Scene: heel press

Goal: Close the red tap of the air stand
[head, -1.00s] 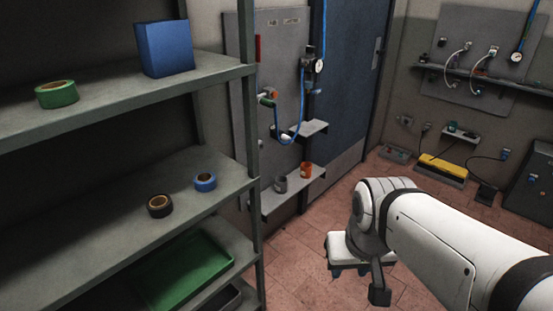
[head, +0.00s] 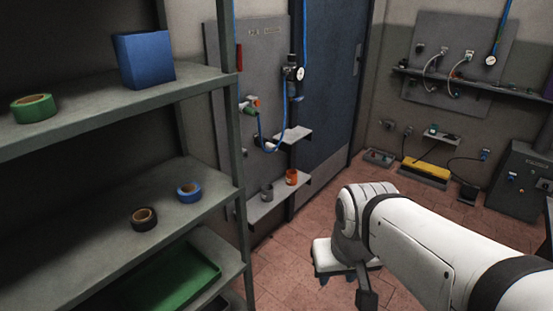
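The air stand is most likely the grey upright panel (head: 268,65) beyond the shelf, with a round gauge (head: 300,73) and a hanging blue hose (head: 273,151). A small fitting with green and orange-red parts (head: 252,104) sits at its left side. A narrow red piece (head: 239,57) is higher up at the panel's left edge. Which of these is the red tap, and its position, are too small to tell. My white arm reaches in from the lower right, well short of the panel. A dark part at its end (head: 367,289) hangs low; its fingers cannot be made out.
A grey shelf (head: 190,85) with tape rolls, a blue box (head: 145,58) and a green tray (head: 165,276) fills the left, partly covering the panel's near side.

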